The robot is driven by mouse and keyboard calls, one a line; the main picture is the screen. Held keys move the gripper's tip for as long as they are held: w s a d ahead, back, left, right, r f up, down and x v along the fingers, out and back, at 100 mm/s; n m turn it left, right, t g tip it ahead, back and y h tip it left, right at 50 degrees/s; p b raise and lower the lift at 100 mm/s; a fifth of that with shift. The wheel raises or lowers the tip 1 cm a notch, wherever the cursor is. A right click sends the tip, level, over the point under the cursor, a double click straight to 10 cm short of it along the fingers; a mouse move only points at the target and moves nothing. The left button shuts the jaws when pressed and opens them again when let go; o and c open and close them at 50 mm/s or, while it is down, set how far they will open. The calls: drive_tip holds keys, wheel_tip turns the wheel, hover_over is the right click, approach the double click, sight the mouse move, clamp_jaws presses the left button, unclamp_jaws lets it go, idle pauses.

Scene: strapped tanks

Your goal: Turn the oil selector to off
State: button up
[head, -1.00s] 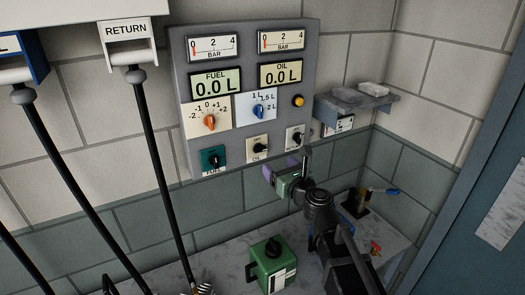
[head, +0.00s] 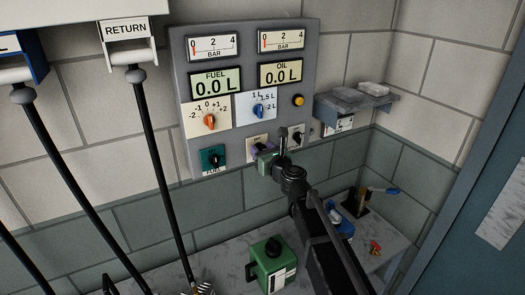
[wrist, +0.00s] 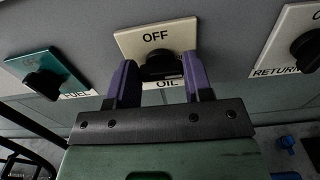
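The oil selector is a black knob (wrist: 160,66) on a cream plate marked OFF (wrist: 150,37) above the knob and OIL below it. In the head view its plate (head: 254,140) is at the lower middle of the grey panel, partly hidden by my gripper (head: 262,152). In the wrist view my gripper (wrist: 159,70) has its two purple fingers apart, one on each side of the knob, with gaps showing. The fingers are close to the panel. The knob's pointing direction is hard to tell.
The fuel selector (wrist: 42,82) is to the left and the return selector (wrist: 306,50) to the right, both on the same panel. A green can (head: 272,268) stands on the bench below. A small shelf (head: 350,106) juts out at the right.

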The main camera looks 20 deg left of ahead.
drive_tip(key=c, duration=0.3)
drive_tip(key=shift+n, duration=0.3)
drive_tip(key=n, duration=0.3)
drive_tip(key=shift+s, duration=0.1)
drive_tip(key=n, duration=1.4)
drive_tip(key=shift+s+a+f, duration=0.1)
drive_tip(key=shift+a+f, duration=0.05)
drive_tip(key=shift+f, duration=0.15)
drive_tip(key=shift+n+b, duration=0.3)
